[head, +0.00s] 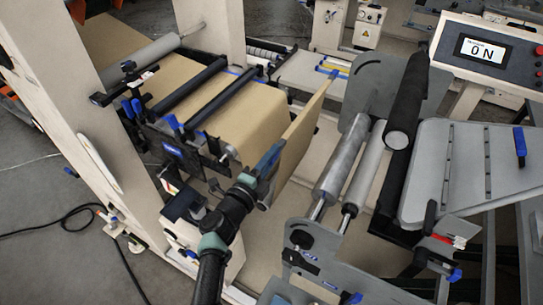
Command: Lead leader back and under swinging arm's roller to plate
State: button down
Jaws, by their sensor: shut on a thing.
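The brown kraft leader (300,138) hangs as a flat, tilted sheet off the front of the kraft-covered unwind section (245,115). My gripper (268,165) is shut on the leader's near side edge; its fingertips are partly hidden against the sheet. To the right lie two silver rollers (340,165) (364,178), apart from the leader. A thick black roller (408,105) slants above them; I cannot tell for sure which roller belongs to the swinging arm. The grey plate (465,150) with two slots lies farther right, with no paper on it.
A grey side bracket (315,245) with knobs stands at front right. A cream frame post (85,130) rises at left. The display (483,49) reads 0 N. A gap lies between the leader and the silver rollers. A black cable (75,215) lies on the floor.

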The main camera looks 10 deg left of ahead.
jog(key=r+p, duration=0.2)
jog(key=d+r+p, duration=0.1)
jog(key=r+p, duration=0.2)
jog(key=shift+s+d, duration=0.1)
jog(key=shift+s, duration=0.05)
dwell(0.4)
jog(key=s+d, duration=0.3)
jog(key=d, duration=0.9)
jog(key=s+d+b, duration=0.1)
jog(key=s+d, duration=0.3)
jog(key=d, duration=0.9)
jog(key=shift+b, duration=0.3)
jog(key=shift+s, duration=0.1)
